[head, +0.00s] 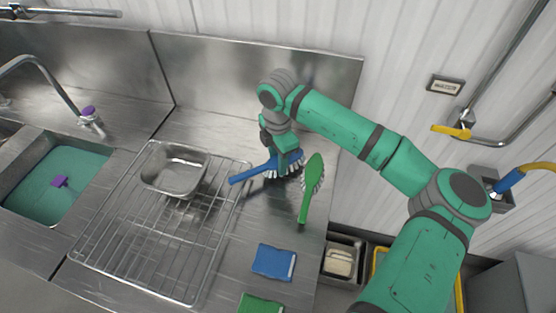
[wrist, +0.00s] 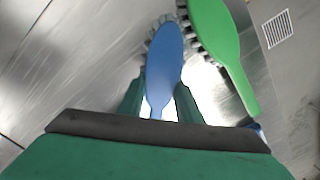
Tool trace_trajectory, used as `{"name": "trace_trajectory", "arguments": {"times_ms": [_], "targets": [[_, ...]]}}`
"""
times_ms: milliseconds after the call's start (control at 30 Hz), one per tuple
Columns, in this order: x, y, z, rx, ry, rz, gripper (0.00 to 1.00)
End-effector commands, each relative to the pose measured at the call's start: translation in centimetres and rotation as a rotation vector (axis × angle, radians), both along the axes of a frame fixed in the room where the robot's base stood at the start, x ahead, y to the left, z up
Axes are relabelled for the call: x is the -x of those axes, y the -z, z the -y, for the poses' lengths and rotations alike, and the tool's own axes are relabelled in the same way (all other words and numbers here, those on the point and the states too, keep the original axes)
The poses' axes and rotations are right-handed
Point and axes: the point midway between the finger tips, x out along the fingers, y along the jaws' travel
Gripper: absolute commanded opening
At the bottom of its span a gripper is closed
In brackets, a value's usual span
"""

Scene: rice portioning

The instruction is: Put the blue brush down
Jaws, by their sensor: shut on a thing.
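The blue brush (head: 250,171) is in my gripper (head: 289,160), over the steel counter to the right of the wire rack in the head view. Its handle points left toward the rack's edge, and its pale bristles show at the right. In the wrist view the blue brush (wrist: 163,58) lies between the two fingers of my gripper (wrist: 160,100), which is shut on it. I cannot tell whether the brush touches the counter. A green brush (head: 314,172) is just to the right, its handle toward the front; it also shows in the wrist view (wrist: 215,40).
A wire rack (head: 135,258) holds a steel pan (head: 174,169) at left. A blue sponge (head: 274,262) and a green one (head: 260,304) lie toward the front. The sink (head: 52,183) is far left. Clear counter (head: 215,128) lies behind the brushes, before the backsplash.

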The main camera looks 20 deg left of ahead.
Motion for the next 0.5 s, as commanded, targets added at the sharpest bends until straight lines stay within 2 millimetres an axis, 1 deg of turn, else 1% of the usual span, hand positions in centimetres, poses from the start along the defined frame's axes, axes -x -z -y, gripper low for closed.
{"name": "trace_trajectory", "arguments": {"times_ms": [500], "targets": [[0.0, 1.1, 0.0, -0.001, 0.0, 0.001, 0.04]]}}
